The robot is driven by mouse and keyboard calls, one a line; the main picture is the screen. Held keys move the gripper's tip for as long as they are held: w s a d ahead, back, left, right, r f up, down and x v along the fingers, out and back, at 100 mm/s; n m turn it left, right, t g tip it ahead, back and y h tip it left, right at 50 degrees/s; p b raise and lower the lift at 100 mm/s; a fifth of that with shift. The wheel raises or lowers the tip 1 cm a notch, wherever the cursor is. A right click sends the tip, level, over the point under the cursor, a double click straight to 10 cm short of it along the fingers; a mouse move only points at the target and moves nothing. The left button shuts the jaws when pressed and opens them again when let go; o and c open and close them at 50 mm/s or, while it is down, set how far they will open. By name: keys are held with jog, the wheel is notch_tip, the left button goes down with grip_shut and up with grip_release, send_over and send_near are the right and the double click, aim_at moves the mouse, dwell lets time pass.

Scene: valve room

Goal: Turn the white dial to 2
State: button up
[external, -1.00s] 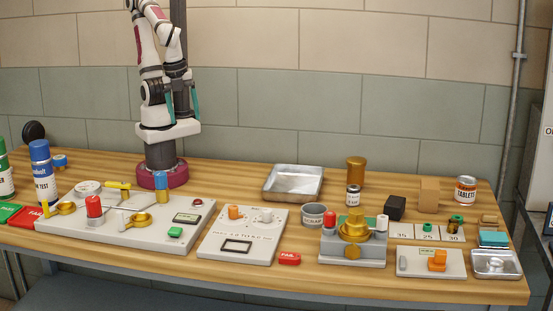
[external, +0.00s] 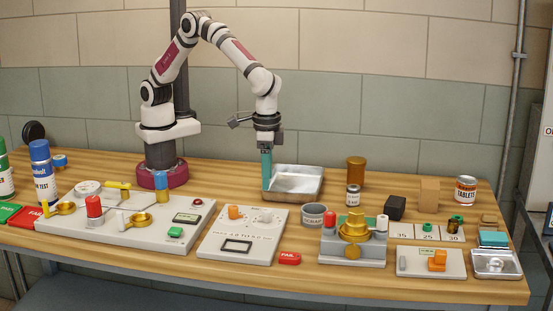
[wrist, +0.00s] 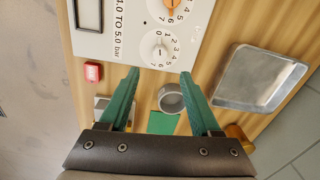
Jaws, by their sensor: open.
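The white dial (external: 266,215) sits on the upper right of a pale panel (external: 242,250) with a dark window. In the wrist view the white dial (wrist: 159,50) is a round knob ringed by numbers, just beyond my fingertips. I cannot tell for sure which number it points to. An orange dial (external: 234,212) sits beside it on the same panel and is partly cut off in the wrist view (wrist: 173,4). My gripper (external: 267,188) points down above the table behind the panel. Its teal fingers (wrist: 160,72) are open and empty, apart from the dial.
A metal tray (external: 313,196) lies behind and right of the panel. A grey scrap cup (external: 314,218) and red FAIL block (external: 289,259) are right of it. A larger console (external: 75,230) stands left, and a grey fixture with brass parts (external: 340,250) right.

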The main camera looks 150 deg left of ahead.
aim_at(267, 209)
notch_tip(267, 209, down, 10)
jog(key=shift+s, duration=0.1)
grip_shut()
dwell(0.4)
